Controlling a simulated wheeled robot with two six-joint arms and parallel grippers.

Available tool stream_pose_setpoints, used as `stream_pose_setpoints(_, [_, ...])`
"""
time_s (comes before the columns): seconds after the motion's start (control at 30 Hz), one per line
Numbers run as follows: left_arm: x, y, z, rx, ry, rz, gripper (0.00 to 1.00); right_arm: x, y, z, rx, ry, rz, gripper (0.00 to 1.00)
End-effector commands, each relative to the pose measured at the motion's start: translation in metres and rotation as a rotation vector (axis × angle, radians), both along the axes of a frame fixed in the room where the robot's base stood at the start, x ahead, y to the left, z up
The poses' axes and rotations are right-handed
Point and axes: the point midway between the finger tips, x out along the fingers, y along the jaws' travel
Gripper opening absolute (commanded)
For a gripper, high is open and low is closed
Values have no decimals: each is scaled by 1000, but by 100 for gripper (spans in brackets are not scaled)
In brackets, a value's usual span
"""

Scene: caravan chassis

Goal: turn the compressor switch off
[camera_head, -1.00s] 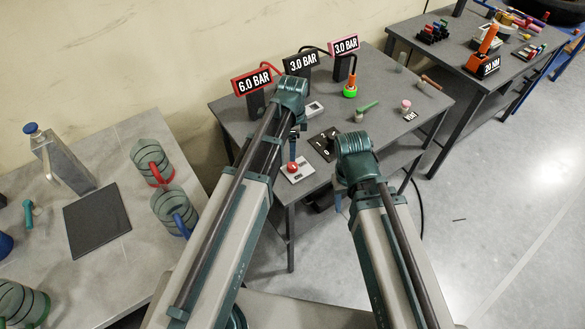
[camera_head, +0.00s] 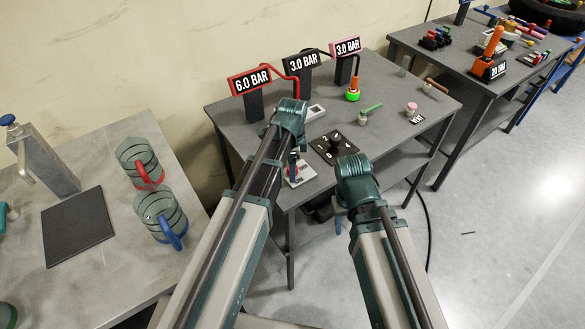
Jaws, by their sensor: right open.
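A small pale plate (camera_head: 303,174) lies near the front edge of the dark table and seems to be the compressor switch. My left arm covers most of it, including its red knob, so its setting cannot be read. My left gripper (camera_head: 293,165) hangs over the plate, partly hidden by its own arm; its jaws cannot be made out. My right gripper (camera_head: 338,218) is open, low in front of the table's front edge, to the right of the plate and mostly hidden behind its arm. It looks empty.
Three pressure signs, including the 6.0 BAR sign (camera_head: 250,80), stand behind. A green-handled valve (camera_head: 364,117) stands farther right. A grey table (camera_head: 110,260) with jars is at left.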

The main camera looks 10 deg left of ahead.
Motion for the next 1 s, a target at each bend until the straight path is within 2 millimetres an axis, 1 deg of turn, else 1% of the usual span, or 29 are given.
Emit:
stream_pose_setpoints(0.03, [0,0,0,0,0,0,76,0,0,0,0,0,0,50])
stream_pose_setpoints(0.07, [0,0,0,0,0,0,73,0,0,0,0,0,0,50])
stream_pose_setpoints(0.2, [0,0,0,0,0,0,47,0,0,0,0,0,0,50])
stream_pose_setpoints(0.47, [0,0,0,0,0,0,1,0,0,0,0,0,0,50])
stream_pose_setpoints(0.77, [0,0,0,0,0,26,0,0,0,0,0,0,0,50])
stream_pose_setpoints(1.0, [0,0,0,1,-1,160,0,0,0,0,0,0,0,50])
